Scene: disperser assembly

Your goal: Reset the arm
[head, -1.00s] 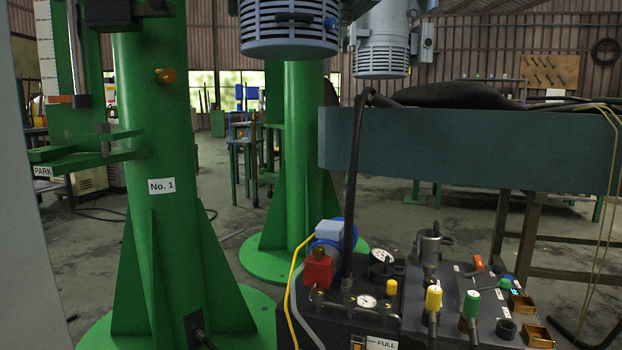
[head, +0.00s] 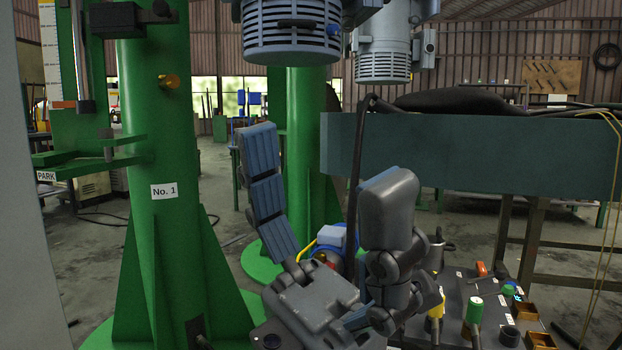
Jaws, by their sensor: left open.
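My left gripper (head: 322,215) is in the lower middle of the head view, pointing up, with its two padded fingers spread wide. Nothing is between the fingers. It is in front of the dark control panel (head: 462,300) and hides much of that panel's left part, including most of the blue and red fitting. My right gripper is not in view.
The green column marked No. 1 (head: 160,120) stands at the left, with a green bracket (head: 95,157) labelled PARK on its side. A grey motor (head: 291,40) hangs above the gripper. A blue-grey bench (head: 480,155) stands at the right. A black hose (head: 355,170) rises behind the gripper.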

